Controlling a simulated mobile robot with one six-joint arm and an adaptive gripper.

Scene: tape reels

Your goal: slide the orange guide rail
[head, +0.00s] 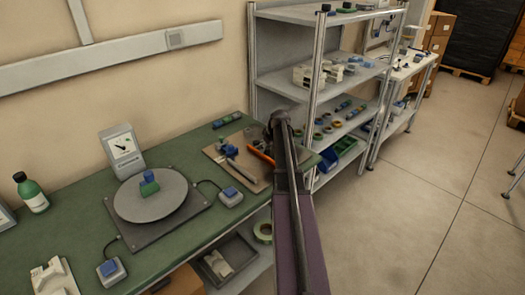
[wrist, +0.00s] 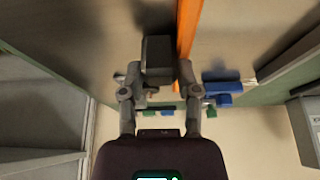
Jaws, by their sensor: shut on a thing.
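The orange guide rail (head: 261,155) lies on a brown board (head: 213,153) at the right end of the green bench. In the wrist view the rail (wrist: 188,35) runs up from beside my right finger to the top edge. My gripper (wrist: 158,73) is shut with a dark grey block (wrist: 157,55) between its fingers. The block sits just left of the rail; I cannot tell whether it is joined to it. In the head view my arm hides the fingers and part of the board.
A blue part (wrist: 222,88) lies right of the rail. A round turntable (head: 150,196), a dial gauge (head: 122,150) and a green bottle (head: 32,193) stand on the bench (head: 75,235). A metal shelf rack (head: 283,88) stands behind my arm.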

